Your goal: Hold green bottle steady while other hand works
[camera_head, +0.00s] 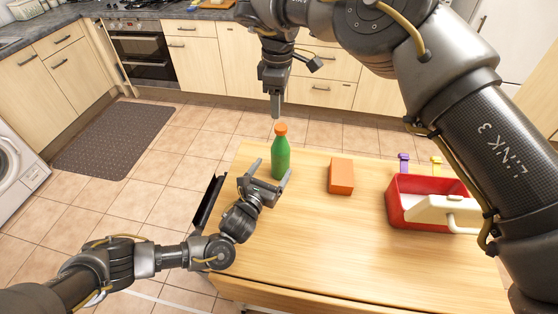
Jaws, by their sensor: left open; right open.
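A green bottle (281,158) with an orange cap (281,129) stands upright near the far left edge of the wooden table. My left gripper (269,172) is open just in front of the bottle, with its fingers pointing toward it; one finger is to the left of the bottle and one reaches toward its right side. I cannot tell whether the fingers touch it. My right gripper (276,104) points down above the bottle's cap, with a small gap visible between them. Its fingers overlap from this angle, and nothing shows in them.
An orange block (341,176) lies right of the bottle on the wooden table (330,254). A red bin (397,207) holding a pale object (434,209) is at the right, with purple (404,160) and yellow (436,163) items behind it. The table's front middle is clear.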

